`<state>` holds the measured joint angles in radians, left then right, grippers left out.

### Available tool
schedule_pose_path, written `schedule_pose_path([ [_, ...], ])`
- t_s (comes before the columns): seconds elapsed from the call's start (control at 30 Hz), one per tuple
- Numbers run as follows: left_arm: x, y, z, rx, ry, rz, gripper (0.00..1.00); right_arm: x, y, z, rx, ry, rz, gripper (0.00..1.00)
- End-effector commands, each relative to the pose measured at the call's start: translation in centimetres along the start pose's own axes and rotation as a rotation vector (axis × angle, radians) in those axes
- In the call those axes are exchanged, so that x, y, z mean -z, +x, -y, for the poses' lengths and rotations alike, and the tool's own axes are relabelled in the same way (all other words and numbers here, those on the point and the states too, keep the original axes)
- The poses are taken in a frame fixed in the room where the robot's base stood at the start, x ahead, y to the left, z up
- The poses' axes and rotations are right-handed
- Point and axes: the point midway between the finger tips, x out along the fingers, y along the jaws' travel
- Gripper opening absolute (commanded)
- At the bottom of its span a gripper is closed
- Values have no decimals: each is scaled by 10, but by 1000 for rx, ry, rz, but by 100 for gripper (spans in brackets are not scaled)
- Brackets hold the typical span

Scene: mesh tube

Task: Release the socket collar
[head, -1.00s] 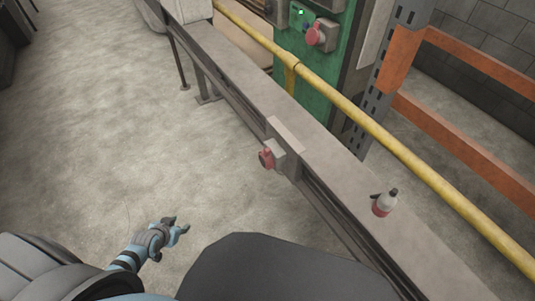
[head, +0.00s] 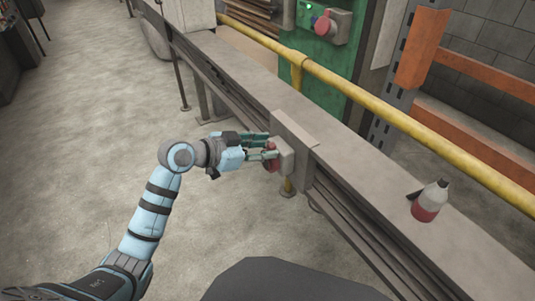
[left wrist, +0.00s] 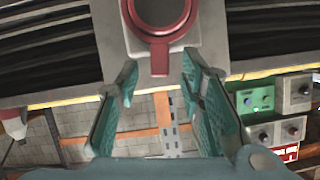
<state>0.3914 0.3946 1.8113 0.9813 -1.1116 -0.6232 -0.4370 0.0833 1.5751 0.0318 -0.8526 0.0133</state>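The socket has a red collar (head: 271,161) and sits on a light grey box (head: 287,156) on the near side of the long grey bench. In the left wrist view the collar shows as a red ring with a tab (left wrist: 159,52) around a grey centre, cut off by the top edge. My left gripper (head: 265,149) reaches in from the left, close to the collar. In the left wrist view its two green fingers (left wrist: 160,78) are apart, with nothing between them. Their tips lie either side of the tab's end, and I cannot tell whether they touch. My right gripper is not in view.
A yellow rail (head: 370,102) runs along the far side of the grey bench (head: 345,160). A red and white bottle (head: 430,203) stands on the bench at right. A green cabinet (head: 327,60) with a red knob (head: 324,29) stands behind. The floor at left is clear.

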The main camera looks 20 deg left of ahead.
Motion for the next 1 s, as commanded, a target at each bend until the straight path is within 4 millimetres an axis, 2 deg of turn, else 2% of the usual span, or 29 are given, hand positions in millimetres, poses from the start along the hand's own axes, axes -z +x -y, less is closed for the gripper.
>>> schedule_pose_path([
  [0.13,0,14,0,-1,0,0,35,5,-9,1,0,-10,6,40],
  [0.4,0,16,0,-1,0,2,35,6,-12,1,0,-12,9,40],
  [0.47,0,16,0,0,0,1,27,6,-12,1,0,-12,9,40],
  [0.63,0,16,0,0,0,1,0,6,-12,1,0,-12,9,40],
  [0.83,1,16,1,-3,-8,1,0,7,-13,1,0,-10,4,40],
  [1.0,3,14,6,-30,-73,3,0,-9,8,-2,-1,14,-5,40],
])
